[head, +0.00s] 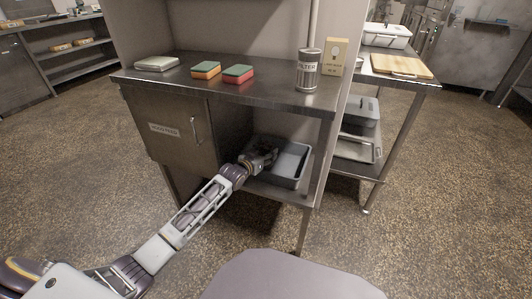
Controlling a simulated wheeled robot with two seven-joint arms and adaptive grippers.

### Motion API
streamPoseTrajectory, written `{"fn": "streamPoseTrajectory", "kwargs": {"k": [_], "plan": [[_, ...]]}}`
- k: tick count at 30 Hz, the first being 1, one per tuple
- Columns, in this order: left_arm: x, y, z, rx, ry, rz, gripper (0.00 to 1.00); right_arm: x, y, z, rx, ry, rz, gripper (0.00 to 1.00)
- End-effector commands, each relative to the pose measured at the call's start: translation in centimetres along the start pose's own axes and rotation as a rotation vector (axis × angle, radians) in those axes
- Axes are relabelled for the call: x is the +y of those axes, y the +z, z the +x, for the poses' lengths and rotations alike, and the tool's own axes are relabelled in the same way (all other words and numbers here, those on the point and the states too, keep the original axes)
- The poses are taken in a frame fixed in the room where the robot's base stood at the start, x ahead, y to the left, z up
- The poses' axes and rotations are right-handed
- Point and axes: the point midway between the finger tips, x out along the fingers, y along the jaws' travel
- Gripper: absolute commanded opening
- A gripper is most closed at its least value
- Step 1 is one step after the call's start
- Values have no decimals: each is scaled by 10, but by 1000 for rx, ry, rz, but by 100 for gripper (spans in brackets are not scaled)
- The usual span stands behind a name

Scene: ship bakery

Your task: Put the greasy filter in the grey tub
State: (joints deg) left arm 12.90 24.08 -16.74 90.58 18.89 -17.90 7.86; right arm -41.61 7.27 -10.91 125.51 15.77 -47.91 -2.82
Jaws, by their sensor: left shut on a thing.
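The grey tub (297,181) stands on the low open shelf under the counter, right of the cupboard. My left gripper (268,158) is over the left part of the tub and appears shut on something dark. The gripper itself hides most of the held thing, and I cannot make out what it is. A grey metal canister labelled FILTER (308,70) stands upright on the counter near its right end. I cannot tell whether it is greasy. My right gripper is out of view.
On the counter (265,93) are a pale flat box (157,64), two sponges (206,70) and (238,74), and a tan carton (335,57). A closed cupboard (172,134) flanks the shelf. A side table (430,84) holds a cutting board (401,66).

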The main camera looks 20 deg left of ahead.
Motion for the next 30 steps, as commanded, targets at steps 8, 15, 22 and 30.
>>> {"fn": "streamPoseTrajectory", "kwargs": {"k": [8, 15, 22, 30], "plan": [[0, 4, 1, 3, 0, 0, 21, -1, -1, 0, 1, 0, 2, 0], [0, 7, 2, 3, 0, 0, 21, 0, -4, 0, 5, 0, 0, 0], [0, 8, 2, 1, 0, 0, 75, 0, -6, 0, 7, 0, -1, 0], [0, 8, 2, 1, 0, 0, 75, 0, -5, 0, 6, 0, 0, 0]]}}
